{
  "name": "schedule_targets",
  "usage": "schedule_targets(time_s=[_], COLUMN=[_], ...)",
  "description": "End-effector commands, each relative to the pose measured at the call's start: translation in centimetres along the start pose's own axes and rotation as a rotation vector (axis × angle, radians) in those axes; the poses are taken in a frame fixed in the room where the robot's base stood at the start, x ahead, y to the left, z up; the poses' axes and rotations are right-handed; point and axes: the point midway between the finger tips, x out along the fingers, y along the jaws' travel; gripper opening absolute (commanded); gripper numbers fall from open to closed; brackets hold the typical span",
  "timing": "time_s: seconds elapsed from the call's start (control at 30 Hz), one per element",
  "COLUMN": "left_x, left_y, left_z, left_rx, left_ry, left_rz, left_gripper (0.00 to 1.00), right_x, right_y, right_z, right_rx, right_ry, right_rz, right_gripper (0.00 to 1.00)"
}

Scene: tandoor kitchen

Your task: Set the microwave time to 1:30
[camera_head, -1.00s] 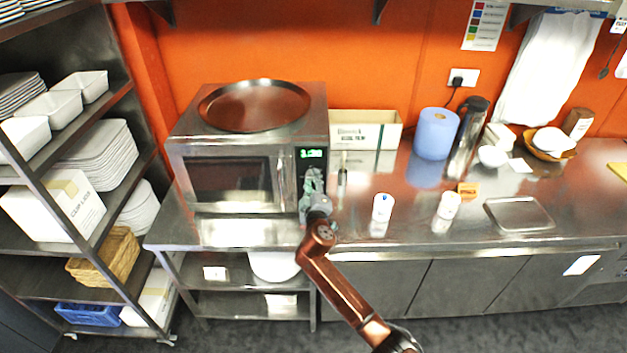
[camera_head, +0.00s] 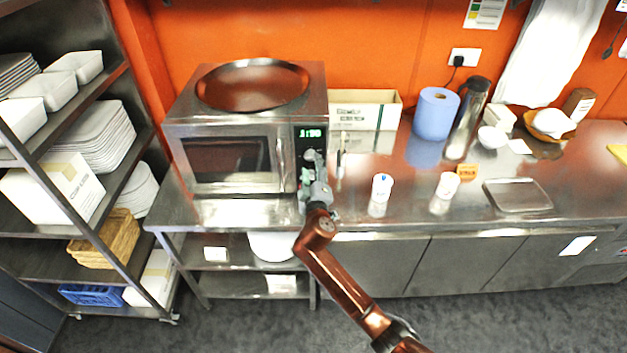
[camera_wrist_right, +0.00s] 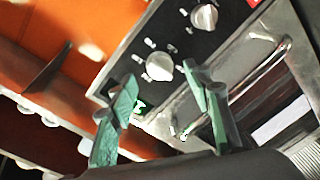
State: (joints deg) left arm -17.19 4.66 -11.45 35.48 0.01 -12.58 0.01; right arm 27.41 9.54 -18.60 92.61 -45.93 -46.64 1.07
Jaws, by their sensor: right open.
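The steel microwave (camera_head: 235,150) stands on the left of the counter, its door shut. Its lit green display (camera_head: 311,133) seems to read 1:30, though the digits are small and blurred. A second knob (camera_wrist_right: 204,17) is farther along the panel. My left gripper is not in view.
A round tray (camera_head: 252,88) lies on the microwave. The counter front is mostly clear.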

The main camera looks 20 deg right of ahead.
Motion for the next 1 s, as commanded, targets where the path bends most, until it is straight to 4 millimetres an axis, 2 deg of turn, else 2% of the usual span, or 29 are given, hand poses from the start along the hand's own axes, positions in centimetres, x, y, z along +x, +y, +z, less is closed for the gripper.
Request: schedule_targets(time_s=[0.03, 0.2, 0.4, 0.6, 1.0], left_x=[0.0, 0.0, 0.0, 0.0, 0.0], left_y=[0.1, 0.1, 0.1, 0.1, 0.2], left_z=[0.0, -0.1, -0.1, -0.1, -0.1], left_rx=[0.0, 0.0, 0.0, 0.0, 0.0], left_ry=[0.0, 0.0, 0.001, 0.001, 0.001], left_rz=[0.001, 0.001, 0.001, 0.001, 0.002], left_gripper=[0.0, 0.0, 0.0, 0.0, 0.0], right_x=[-1.3, -4.7, -7.3, -8.1, -8.1], right_y=[-0.1, -0.1, -0.1, 0.0, 0.0], right_z=[0.1, 0.1, 0.0, 0.0, 0.0], right_rx=[0.004, 0.002, 0.001, 0.0, 0.0], right_ry=[-0.001, 0.0, -0.001, 0.0, -0.001], right_rz=[-0.002, -0.001, -0.001, 0.0, 0.0], right_gripper=[0.45, 0.45, 0.45, 0.45, 0.45])
